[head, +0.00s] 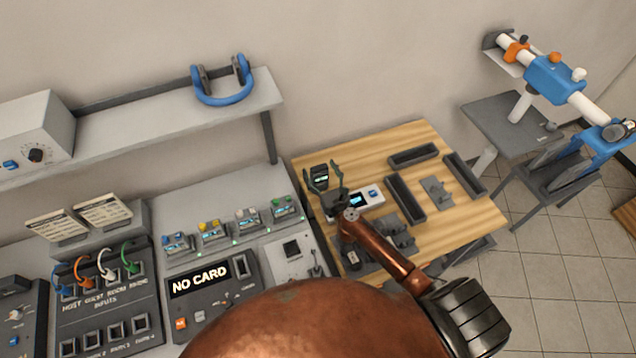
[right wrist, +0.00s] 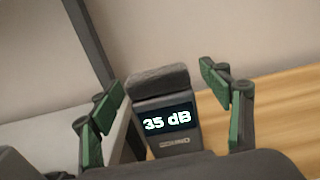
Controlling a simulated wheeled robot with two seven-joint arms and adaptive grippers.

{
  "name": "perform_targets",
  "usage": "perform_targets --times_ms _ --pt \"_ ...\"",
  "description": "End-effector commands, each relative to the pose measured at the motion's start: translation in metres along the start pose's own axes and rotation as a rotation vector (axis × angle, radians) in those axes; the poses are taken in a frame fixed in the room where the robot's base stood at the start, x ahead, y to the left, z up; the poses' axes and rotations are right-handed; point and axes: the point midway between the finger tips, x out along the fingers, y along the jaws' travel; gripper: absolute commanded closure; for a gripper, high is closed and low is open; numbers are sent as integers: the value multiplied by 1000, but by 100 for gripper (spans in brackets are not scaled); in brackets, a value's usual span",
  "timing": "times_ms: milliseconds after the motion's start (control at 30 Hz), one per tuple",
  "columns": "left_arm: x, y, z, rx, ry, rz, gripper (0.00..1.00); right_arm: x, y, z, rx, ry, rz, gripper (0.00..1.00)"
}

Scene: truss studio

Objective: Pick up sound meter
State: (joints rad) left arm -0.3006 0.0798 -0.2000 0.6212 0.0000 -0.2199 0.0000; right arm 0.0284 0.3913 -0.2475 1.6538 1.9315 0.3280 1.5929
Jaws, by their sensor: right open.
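The sound meter (head: 320,176) is a small dark upright device at the back left of the wooden table. In the right wrist view the sound meter (right wrist: 166,122) shows "35 dB" on its screen and has a grey foam-like top. My right gripper (head: 323,181) is open, with its green-padded fingers on either side of the meter. In the right wrist view the gripper (right wrist: 165,105) has visible gaps between its fingers and the meter, wider on the right. The meter's lower part is hidden behind the gripper body. My left gripper is not in view.
A white device with a blue screen (head: 368,197) sits just right of the gripper. Dark trays (head: 404,198) and grey parts (head: 436,192) occupy the wooden table (head: 470,212).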

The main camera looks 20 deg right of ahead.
Motion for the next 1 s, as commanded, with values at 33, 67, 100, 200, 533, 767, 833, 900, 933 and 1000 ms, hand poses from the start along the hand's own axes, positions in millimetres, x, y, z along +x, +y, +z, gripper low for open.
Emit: perform_targets --times_ms 33,67,100,200,533,767,833,900,933,1000 --pt "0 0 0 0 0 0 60 0 0 0 0 0 1 29" --pt "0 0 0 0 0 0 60 0 1 0 0 0 1 30" --pt "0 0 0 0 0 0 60 0 1 0 0 0 1 33" --pt "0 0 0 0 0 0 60 0 1 0 0 0 2 40" --pt "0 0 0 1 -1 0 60 0 1 0 0 0 2 63" --pt "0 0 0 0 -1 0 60 0 1 0 0 0 2 79" --pt "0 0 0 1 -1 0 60 0 1 0 0 0 2 83" --pt "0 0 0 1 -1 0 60 0 1 0 0 0 2 88" --pt "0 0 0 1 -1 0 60 0 1 0 0 0 2 90" --pt "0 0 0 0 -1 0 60 0 1 0 0 0 2 95"
